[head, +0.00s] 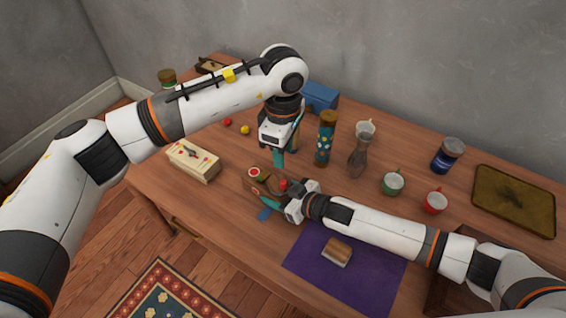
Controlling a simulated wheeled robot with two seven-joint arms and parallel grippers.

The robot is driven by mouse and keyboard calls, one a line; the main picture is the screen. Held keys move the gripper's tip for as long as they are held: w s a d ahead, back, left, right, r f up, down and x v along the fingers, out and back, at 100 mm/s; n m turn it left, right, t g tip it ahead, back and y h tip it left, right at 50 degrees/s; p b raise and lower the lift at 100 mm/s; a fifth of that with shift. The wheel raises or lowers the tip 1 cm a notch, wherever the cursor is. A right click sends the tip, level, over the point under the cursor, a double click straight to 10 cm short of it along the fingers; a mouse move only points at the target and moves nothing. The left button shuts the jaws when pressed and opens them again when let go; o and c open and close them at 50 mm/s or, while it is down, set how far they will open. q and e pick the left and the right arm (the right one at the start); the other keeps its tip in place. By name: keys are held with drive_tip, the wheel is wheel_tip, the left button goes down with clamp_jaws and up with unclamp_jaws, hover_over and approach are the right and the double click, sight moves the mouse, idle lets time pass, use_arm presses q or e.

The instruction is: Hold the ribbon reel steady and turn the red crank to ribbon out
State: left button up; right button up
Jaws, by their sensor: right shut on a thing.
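The ribbon reel (257,186) is a small brown body with a red-and-white round mark on top, standing near the table's front edge. The red crank (283,184) shows as a small red knob at its right side. A short blue strip, which looks like ribbon (265,214), lies at the reel's front. My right gripper (274,199) comes in from the right, low, and is shut on the reel; its fingers partly hide the reel. My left gripper (287,158) points down just above and behind the crank, apart from it, its two fingers seeming spread and empty.
A patterned cylinder (324,140), a glass vase (358,160), a green mug (393,184) and a red mug (434,202) stand to the right. A cream box (193,161) lies left. A purple mat (310,262) with a small block (338,252) lies in front.

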use_arm(q)
drive_tip(key=shift+r, duration=0.75)
drive_tip(key=m+t+y, duration=0.4)
drive_tip(key=m+t, duration=0.3)
drive_tip(key=t, duration=0.1)
approach(284, 182)
drive_tip(key=x, duration=1)
drive_tip(key=shift+f, duration=0.1)
